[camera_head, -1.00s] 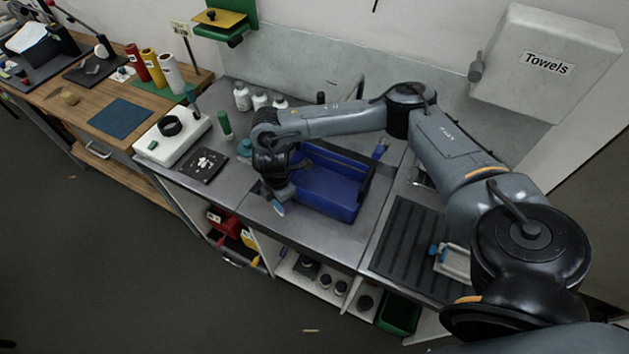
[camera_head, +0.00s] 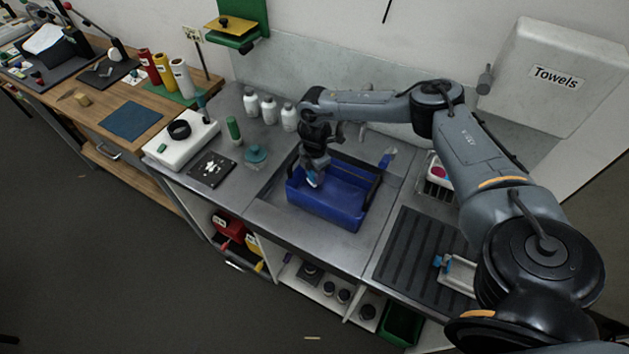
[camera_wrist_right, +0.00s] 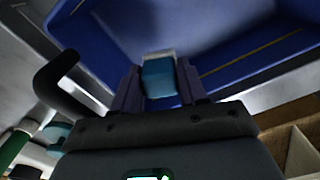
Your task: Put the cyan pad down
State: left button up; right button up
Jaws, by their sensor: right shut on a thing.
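The cyan pad (camera_wrist_right: 158,78) is a small block with a paler end, held between the fingers of my right gripper (camera_wrist_right: 157,90) in the right wrist view. In the head view the pad (camera_head: 312,179) shows as a small light blue patch below my right gripper (camera_head: 313,172). The gripper points down at the left part of a blue bin (camera_head: 345,211), which stands in the steel counter. The pad is over the bin's left end; whether it touches the bin cannot be told. The blue bin (camera_wrist_right: 215,40) fills the upper part of the wrist view. My left gripper is out of view.
A teal round-topped thing (camera_head: 256,155), a green tube (camera_head: 234,130) and white bottles (camera_head: 268,109) stand left of the bin. A black ribbed mat (camera_head: 415,250) lies to the right. A towel box (camera_head: 550,90) hangs on the wall.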

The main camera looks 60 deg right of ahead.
jog(key=shift+f, duration=2.25)
jog(key=shift+f, duration=0.1)
jog(key=shift+f+b, duration=0.3)
jog(key=shift+f, duration=0.2)
jog(key=o, duration=1)
jog(key=shift+r, duration=0.15)
